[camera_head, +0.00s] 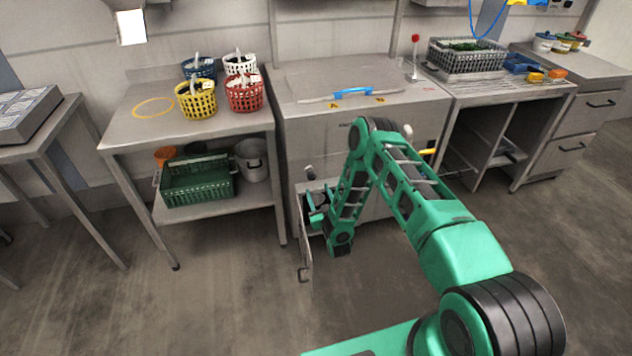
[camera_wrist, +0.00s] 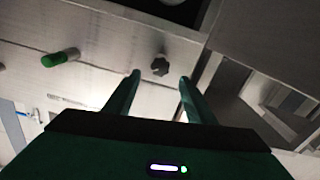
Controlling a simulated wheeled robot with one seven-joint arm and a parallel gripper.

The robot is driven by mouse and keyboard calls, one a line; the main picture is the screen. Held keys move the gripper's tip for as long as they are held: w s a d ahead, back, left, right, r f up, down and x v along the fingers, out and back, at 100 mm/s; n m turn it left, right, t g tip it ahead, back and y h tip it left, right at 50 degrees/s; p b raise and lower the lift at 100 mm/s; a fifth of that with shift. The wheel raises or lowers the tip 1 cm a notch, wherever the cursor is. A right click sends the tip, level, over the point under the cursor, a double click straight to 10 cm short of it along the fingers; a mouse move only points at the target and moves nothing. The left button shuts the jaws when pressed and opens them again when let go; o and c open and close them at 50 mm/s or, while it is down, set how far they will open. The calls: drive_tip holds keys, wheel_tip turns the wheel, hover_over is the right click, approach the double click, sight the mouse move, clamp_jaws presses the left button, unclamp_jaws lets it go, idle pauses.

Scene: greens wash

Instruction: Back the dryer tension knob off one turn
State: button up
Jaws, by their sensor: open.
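In the wrist view, a dark lobed knob (camera_wrist: 160,66) sits on a pale metal panel. It looks like the tension knob. My gripper (camera_wrist: 160,78) is open, and the knob shows between and just beyond its two fingertips. I see no finger touching it; the remaining depth is hard to judge. In the head view, my gripper (camera_head: 314,206) is low at the front of the metal cabinet (camera_head: 425,118), by its open door (camera_head: 306,238). My arm hides part of the cabinet front, and I cannot make out the lobed knob there.
A green-ended cylinder (camera_wrist: 60,57) sticks out of the panel, left of the knob in the wrist view. The open door stands close to my gripper. A shelf table (camera_head: 130,133) with colored baskets is to the left. The floor in front is clear.

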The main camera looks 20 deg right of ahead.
sight(312, 178)
drive_tip(key=w, duration=0.8)
drive_tip(key=shift+a, duration=0.1)
drive_tip(key=shift+c, duration=0.6)
drive_tip(key=c, duration=0.9)
